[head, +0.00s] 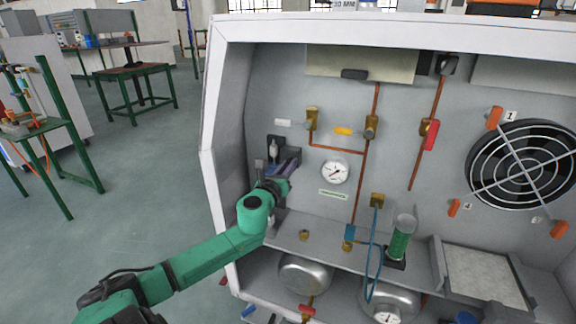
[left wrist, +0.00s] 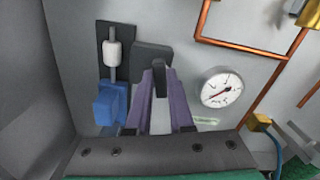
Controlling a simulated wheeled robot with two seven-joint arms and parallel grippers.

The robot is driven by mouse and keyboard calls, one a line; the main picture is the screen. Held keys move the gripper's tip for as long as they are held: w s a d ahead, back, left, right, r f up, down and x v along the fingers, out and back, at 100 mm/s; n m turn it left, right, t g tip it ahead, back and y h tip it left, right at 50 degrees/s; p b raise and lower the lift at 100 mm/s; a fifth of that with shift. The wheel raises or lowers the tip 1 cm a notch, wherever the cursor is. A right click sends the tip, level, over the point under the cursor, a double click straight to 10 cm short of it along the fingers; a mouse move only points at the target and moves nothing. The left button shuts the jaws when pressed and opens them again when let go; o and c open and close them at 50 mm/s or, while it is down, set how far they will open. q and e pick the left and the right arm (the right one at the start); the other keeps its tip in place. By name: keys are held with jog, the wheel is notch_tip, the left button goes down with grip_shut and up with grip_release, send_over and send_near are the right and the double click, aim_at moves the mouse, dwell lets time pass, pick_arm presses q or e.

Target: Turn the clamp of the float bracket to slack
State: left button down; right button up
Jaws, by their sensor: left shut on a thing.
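The float bracket (left wrist: 103,48) is a dark plate on the back wall at the left of the cabinet; it also shows in the head view (head: 269,141). A white float (left wrist: 112,54) on a thin rod stands upright in front of it, above a blue block (left wrist: 110,104). My left gripper (left wrist: 160,78), with purple fingers, is at the bracket's right side and also shows in the head view (head: 287,166). It is shut on a dark upright piece, seemingly the clamp (left wrist: 158,74). The fingers and wrist hide its lower part. My right gripper is not in view.
A round gauge (head: 335,171) is on the wall just right of my left gripper. Copper pipes (head: 366,185) with valves run further right. A green cylinder (head: 400,240) stands on the shelf (head: 325,250). The cabinet's left wall (head: 228,150) is close to my arm.

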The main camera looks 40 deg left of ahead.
pick_arm(q)
jog(key=n+p, duration=0.1)
jog(key=n, duration=0.6)
jog(key=shift+a+f, duration=0.1)
jog(key=shift+f+n+p, duration=0.2)
jog(key=shift+n+p, duration=1)
jog(key=shift+n, duration=2.8)
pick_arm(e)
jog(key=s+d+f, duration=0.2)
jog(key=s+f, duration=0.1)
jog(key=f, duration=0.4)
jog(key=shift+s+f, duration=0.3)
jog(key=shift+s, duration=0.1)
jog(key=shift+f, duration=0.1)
pick_arm(q)
jog(key=c, duration=0.8)
grip_release()
jog(key=shift+s, duration=0.1)
